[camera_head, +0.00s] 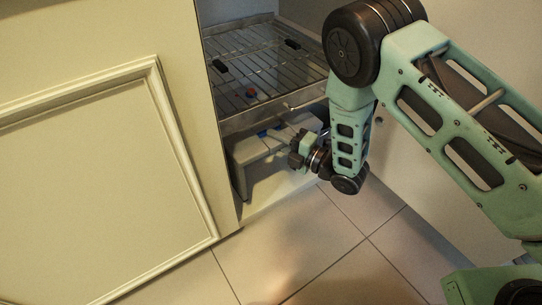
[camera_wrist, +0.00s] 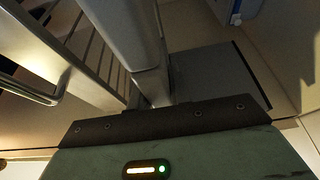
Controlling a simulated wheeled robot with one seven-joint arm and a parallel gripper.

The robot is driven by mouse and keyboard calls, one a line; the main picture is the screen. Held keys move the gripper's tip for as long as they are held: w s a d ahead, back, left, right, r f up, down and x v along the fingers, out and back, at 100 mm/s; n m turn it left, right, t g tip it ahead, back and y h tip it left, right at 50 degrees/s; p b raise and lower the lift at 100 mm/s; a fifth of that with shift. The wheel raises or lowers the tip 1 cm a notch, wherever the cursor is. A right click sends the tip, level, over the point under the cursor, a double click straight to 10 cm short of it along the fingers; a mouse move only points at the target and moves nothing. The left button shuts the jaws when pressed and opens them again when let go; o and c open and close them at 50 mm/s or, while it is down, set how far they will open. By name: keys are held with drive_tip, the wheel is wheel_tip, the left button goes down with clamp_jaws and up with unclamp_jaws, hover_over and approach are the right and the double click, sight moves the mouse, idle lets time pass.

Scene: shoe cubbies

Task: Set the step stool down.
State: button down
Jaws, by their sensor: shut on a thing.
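The step stool (camera_head: 250,151) is pale grey and stands out in the low compartment of the cabinet, under the wire rack. Its left leg side shows in the head view, and it looks roughly upright. My gripper (camera_head: 296,149) reaches in from the right and is shut on the stool's right part. In the wrist view a grey bar of the stool (camera_wrist: 122,32) runs up from the dark edge of my gripper. The fingertips are hidden there. I cannot tell whether the stool's feet touch the compartment floor.
The wire rack (camera_head: 262,62) sits close above the stool and my gripper, with small dark, red and blue items on it. A pale cabinet panel (camera_head: 90,190) stands at the left. The tiled floor (camera_head: 300,245) in front is clear.

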wheel_tip(320, 180, down, 7)
drive_tip(key=w+a+b, duration=0.1)
drive_tip(key=w+b, duration=0.1)
drive_tip(key=b, duration=0.4)
drive_tip(key=shift+w+a+b, duration=0.2)
drive_tip(key=shift+a+b, duration=0.1)
drive_tip(key=shift+b, duration=0.1)
drive_tip(key=shift+r, duration=0.1)
drive_tip(key=c, duration=1.7)
unclamp_jaws()
drive_tip(key=shift+f, duration=0.3)
drive_tip(key=o, duration=0.4)
